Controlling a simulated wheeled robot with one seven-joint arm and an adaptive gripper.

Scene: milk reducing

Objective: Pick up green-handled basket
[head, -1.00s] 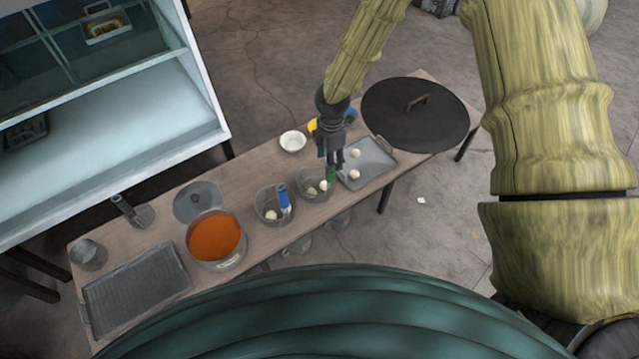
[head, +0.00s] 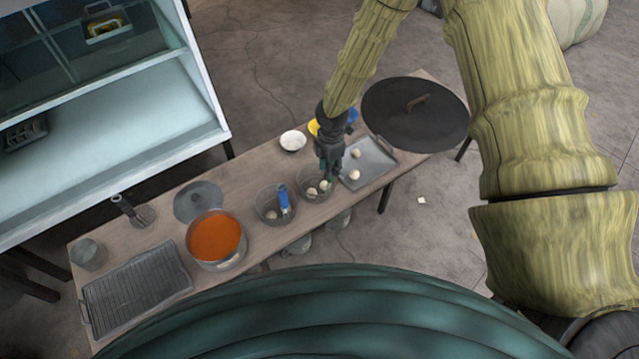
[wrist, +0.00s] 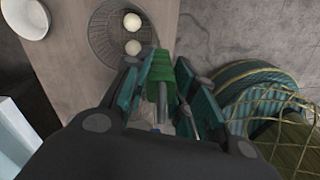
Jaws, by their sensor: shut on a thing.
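The green-handled basket (head: 316,190) is a round wire basket on the table with white balls in it. In the wrist view, the basket (wrist: 98,40) shows at the top with two white balls inside. Its green handle (wrist: 160,68) lies between the fingers of my gripper (wrist: 158,85). My gripper (head: 330,170) is shut on this handle, at the basket's right side in the head view. The fingers hide most of the handle in the head view. I cannot tell whether the basket is off the table.
A blue-handled basket (head: 272,212) stands close on the left, beside a pot of orange liquid (head: 214,238). A metal tray (head: 368,170) with white balls lies close on the right. A large black lid (head: 414,112) and a white bowl (head: 293,141) are behind.

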